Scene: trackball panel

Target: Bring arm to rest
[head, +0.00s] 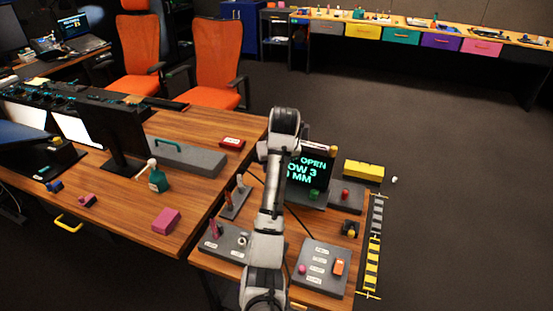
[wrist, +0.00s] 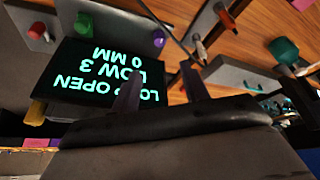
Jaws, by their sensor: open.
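My arm (head: 270,205) rises from the bottom middle of the head view, bent at its top joint above the small wooden table. My gripper shows in the wrist view (wrist: 160,82), with two dark fingers apart and nothing between them. In the head view I cannot make it out. The black display (head: 309,171) behind the arm shows green text, partly covered in the head view: "OPEN", "OW 3", "0 MM". It appears upside down in the wrist view (wrist: 105,72), behind the fingers; I cannot tell the gap.
A panel with a grey ball (head: 242,240) lies left of the arm; a labelled switch panel (head: 319,268) lies right. Red (head: 345,194) and green (head: 314,195) buttons sit near the display. A yellow box (head: 363,171) stands behind. Open floor (head: 450,180) lies to the right.

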